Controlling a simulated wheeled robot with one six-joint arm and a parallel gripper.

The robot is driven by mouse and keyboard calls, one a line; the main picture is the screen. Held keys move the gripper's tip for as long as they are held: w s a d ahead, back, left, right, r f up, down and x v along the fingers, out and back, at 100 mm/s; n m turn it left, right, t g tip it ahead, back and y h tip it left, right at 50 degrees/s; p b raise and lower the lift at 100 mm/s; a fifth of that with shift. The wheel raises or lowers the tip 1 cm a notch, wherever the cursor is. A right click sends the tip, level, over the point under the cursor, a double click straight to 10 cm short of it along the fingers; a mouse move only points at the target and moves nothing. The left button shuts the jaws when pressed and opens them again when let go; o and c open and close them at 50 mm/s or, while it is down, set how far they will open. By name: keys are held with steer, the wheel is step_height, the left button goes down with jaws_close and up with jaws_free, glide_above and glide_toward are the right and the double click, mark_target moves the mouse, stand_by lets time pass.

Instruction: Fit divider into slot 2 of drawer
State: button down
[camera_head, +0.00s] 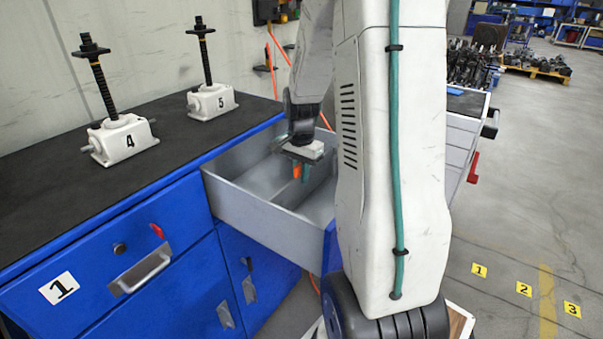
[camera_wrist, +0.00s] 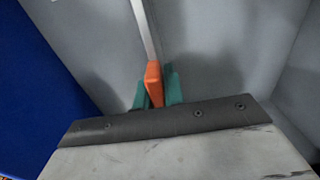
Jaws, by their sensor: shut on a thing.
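My gripper (camera_head: 301,172) is down inside the open grey drawer (camera_head: 258,221). Its teal fingers (camera_wrist: 157,90) are shut on the orange tab of the divider (camera_wrist: 154,80). The divider's pale top edge runs away from the tab toward the top of the wrist view. In the head view, the orange tab of the divider (camera_head: 297,171) shows between the fingers, below the drawer's rim. The slots cannot be made out, and I cannot tell whether the divider sits in one. My arm hides the drawer's right part.
The drawer stands out from a blue cabinet (camera_head: 120,250) with a black top. Screw jacks marked 4 (camera_head: 124,140) and 5 (camera_head: 211,101) stand on that top, left of the drawer. A grey drawer unit (camera_head: 463,140) stands behind my arm. The floor at right is open.

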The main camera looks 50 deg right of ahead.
steer(key=c, duration=1.5)
jaws_free()
steer(key=shift+f, duration=0.1)
step_height(320, 180, up, 12)
steer(key=shift+f, duration=0.1)
steer(key=s+a+r+n, duration=0.3)
steer(key=a, duration=0.4)
steer(key=s+a+r+n, duration=0.2)
steer(key=a+r+n, duration=0.1)
steer(key=a, duration=0.4)
steer(key=s+a+n, duration=0.3)
steer(key=s+a, duration=0.1)
steer(key=s+a+n, duration=0.4)
steer(key=s, duration=0.1)
steer(key=s+a+n+t, duration=0.1)
steer(key=s+a+n, duration=0.2)
steer(key=s+a, duration=0.1)
steer(key=shift+s+a+f, duration=0.15)
steer(key=shift+s+a, duration=0.05)
steer(key=shift+s, duration=0.45)
